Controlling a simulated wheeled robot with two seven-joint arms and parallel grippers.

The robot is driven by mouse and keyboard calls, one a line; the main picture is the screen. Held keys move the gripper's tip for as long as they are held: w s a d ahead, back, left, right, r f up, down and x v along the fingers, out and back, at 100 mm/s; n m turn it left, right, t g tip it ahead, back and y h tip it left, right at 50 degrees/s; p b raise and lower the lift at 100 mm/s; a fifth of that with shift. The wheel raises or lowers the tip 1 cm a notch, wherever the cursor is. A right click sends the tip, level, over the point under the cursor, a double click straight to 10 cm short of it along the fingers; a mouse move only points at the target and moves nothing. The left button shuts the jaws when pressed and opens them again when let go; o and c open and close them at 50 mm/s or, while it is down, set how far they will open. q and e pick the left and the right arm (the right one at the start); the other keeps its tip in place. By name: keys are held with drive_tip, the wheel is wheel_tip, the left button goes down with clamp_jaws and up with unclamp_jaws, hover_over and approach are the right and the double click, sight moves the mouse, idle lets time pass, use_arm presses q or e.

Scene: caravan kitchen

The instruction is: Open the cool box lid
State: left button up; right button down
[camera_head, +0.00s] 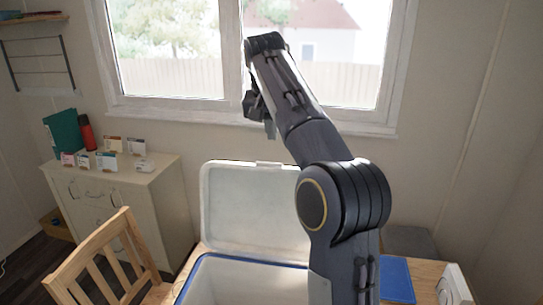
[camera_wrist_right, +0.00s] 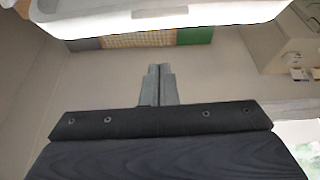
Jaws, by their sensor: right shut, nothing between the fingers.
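The cool box (camera_head: 228,283) stands on the wooden table at the bottom of the head view, with a blue rim and a pale interior. Its white lid (camera_head: 250,205) is raised and stands upright behind the box, so the box is open. My right arm covers the right part of the box and lid. My right gripper (camera_head: 262,108) is raised above the lid, in front of the window, apart from the lid. In the right wrist view its fingers (camera_wrist_right: 158,85) are together and hold nothing. A white edge at the top of that view is probably the lid. My left gripper is not in view.
A wooden chair (camera_head: 112,262) stands left of the box. A cream cabinet (camera_head: 125,190) by the wall carries small boxes, a red bottle (camera_head: 86,132) and a green item (camera_head: 62,132). A blue mat (camera_head: 396,280) lies on the table at right. The window (camera_head: 250,60) is behind my right gripper.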

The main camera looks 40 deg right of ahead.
drive_tip(key=f, duration=0.6)
drive_tip(key=shift+s+a+f, duration=0.1)
drive_tip(key=shift+s+a, duration=0.15)
drive_tip(key=shift+s, duration=0.1)
drive_tip(key=shift+w, duration=0.1)
